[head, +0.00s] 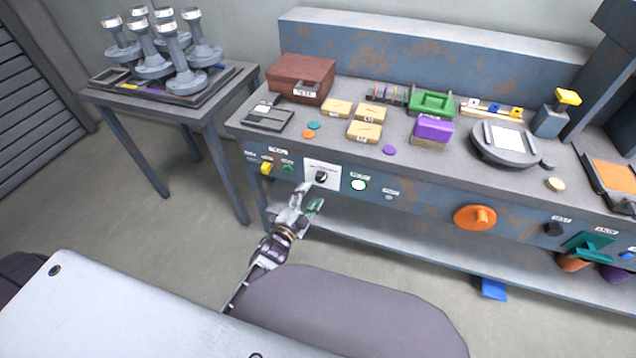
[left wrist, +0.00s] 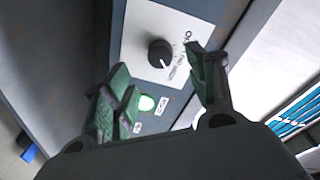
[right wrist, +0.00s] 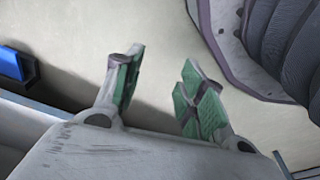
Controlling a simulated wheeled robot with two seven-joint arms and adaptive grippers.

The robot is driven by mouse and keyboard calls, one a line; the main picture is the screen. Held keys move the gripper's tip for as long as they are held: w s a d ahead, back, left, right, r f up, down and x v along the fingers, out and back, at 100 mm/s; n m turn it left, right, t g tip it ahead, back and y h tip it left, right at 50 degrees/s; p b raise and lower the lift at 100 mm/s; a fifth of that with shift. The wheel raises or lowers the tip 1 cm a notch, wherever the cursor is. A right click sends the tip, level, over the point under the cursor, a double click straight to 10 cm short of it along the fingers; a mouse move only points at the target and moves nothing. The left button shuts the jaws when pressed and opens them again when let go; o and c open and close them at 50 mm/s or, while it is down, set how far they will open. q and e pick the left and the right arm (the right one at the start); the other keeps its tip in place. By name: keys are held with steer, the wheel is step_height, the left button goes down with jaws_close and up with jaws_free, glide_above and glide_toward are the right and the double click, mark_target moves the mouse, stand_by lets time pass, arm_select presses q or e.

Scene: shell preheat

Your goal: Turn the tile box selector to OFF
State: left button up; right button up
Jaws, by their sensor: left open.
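The selector is a black round knob (head: 321,176) on a white plate (head: 334,184) on the bench's front panel. It also shows in the left wrist view (left wrist: 159,53), with a light pointer mark toward the plate's lettering. The lettering is too blurred for me to tell the setting. My left gripper (head: 309,198) is open just in front of and below the plate. In the left wrist view the knob lies beyond and between its green fingertips (left wrist: 165,80), apart from them. My right gripper (right wrist: 158,85) is open and empty above the floor, outside the head view.
A lit green-white button (head: 358,185) is right of the plate; a yellow switch (head: 266,168) and a green one (head: 288,168) are left. An orange knob (head: 476,217) protrudes farther right. A brown box (head: 302,80) and yellow blocks sit on the bench.

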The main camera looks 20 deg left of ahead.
mark_target(319, 180)
arm_select(q)
steer(key=shift+w+d+b, duration=0.2)
steer(key=shift+w, duration=1.05)
steer(key=shift+w+d+b, duration=0.2)
steer(key=shift+w, duration=1.05)
steer(key=shift+w+d, duration=0.1)
steer(key=shift+w, duration=0.9)
arm_select(e)
steer(key=shift+w+a+r, duration=0.2)
steer(key=shift+r, duration=0.4)
steer(key=shift+w+a+r, duration=0.2)
steer(key=shift+w+r, duration=0.05)
steer(key=shift+r, duration=0.4)
steer(key=shift+w+a+r, duration=0.2)
steer(key=shift+r, duration=0.4)
arm_select(q)
steer(key=shift+c, duration=0.5)
steer(key=c, duration=0.9)
arm_select(e)
steer(key=shift+f, duration=0.1)
